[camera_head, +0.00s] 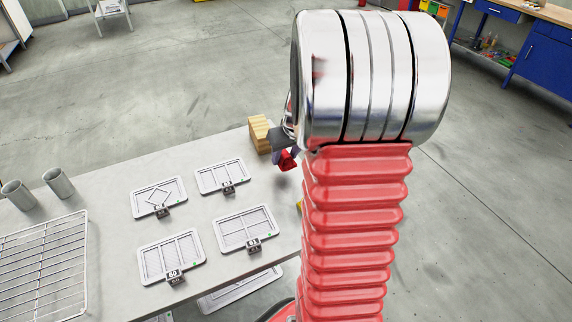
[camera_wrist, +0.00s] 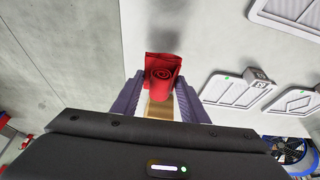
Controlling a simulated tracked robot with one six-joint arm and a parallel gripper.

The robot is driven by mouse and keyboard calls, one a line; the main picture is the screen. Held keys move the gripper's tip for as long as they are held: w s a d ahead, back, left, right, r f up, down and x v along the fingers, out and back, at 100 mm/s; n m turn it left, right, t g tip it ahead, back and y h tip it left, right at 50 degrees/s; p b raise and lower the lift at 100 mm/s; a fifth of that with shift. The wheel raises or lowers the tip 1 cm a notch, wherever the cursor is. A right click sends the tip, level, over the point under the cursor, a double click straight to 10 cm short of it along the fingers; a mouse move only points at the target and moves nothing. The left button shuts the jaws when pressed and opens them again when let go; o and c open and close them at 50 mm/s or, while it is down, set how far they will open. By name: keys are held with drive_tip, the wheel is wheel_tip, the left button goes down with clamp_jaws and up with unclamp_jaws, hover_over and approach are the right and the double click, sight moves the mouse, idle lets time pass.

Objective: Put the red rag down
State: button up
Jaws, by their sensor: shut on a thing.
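The red rag (camera_wrist: 161,77) shows in the wrist view as a folded or rolled bundle with a spiral end. My gripper (camera_wrist: 160,92) has its two purple-grey fingers on either side of the rag and is shut on it. In the head view the rag (camera_head: 288,160) shows as a small red patch just left of my red arm, near the table's right edge. Most of my gripper is hidden there behind the arm. I cannot tell whether the rag touches the table.
A wooden block (camera_head: 260,134) stands at the table's far right corner. Several framed plates with small tags lie on the grey table (camera_head: 110,218). A wire rack (camera_head: 42,265) and two grey cups (camera_head: 58,183) are at the left. A blue workbench (camera_head: 545,60) stands far right.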

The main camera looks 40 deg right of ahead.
sight(287, 162)
drive_tip(key=shift+f, duration=0.15)
drive_tip(key=shift+f, duration=1.85)
drive_tip(key=shift+s+f, duration=0.1)
drive_tip(key=shift+f, duration=0.2)
